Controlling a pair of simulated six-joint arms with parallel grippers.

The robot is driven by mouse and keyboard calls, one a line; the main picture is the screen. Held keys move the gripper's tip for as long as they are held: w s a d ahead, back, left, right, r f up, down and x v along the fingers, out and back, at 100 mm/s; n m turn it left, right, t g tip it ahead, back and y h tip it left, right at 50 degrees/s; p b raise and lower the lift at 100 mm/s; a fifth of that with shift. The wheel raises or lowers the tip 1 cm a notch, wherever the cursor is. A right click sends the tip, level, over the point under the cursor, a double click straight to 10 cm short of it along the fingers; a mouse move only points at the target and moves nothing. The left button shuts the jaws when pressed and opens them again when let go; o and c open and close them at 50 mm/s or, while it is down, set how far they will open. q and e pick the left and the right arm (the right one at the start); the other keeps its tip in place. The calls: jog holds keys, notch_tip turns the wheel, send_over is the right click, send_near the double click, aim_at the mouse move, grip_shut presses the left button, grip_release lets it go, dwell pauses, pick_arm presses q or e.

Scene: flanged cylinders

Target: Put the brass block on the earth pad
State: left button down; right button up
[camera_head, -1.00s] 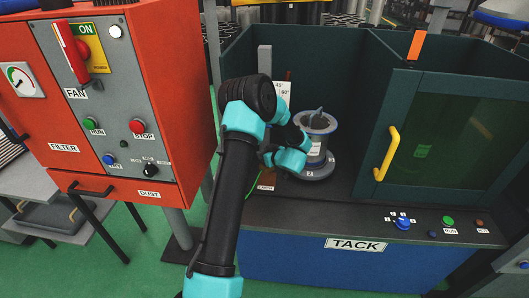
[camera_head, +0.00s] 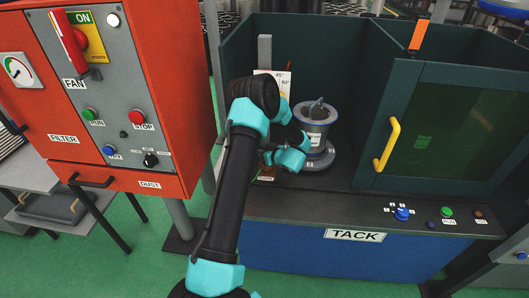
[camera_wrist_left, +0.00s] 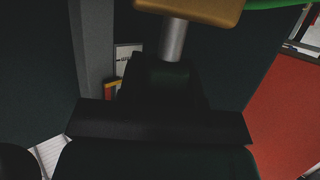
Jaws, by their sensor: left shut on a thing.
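The brass block (camera_wrist_left: 190,10) shows at the top of the left wrist view, cut off by the frame edge. A grey metal stem runs from it into my left gripper (camera_wrist_left: 172,68), which is shut on it. In the head view the left gripper (camera_head: 268,157) is low at the left inside the booth, mostly hidden behind my own wrist. The earth pad cannot be clearly made out; a small label below my wrist is too small to read. My right gripper is not in view.
A flanged cylinder (camera_head: 316,135) stands upright just right of my wrist. A grey post (camera_head: 265,52) and an angle card (camera_head: 276,82) stand behind. The yellow-handled door (camera_head: 450,130) is at right, the red filter cabinet (camera_head: 185,110) at left. A green cable (camera_wrist_left: 262,3) runs by the block.

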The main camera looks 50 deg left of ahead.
pick_arm(q)
jog(key=shift+f, duration=0.55)
dwell(0.6)
jog(key=c, duration=0.7)
grip_release()
jog(key=v, duration=1.7)
jog(key=shift+d, duration=0.25)
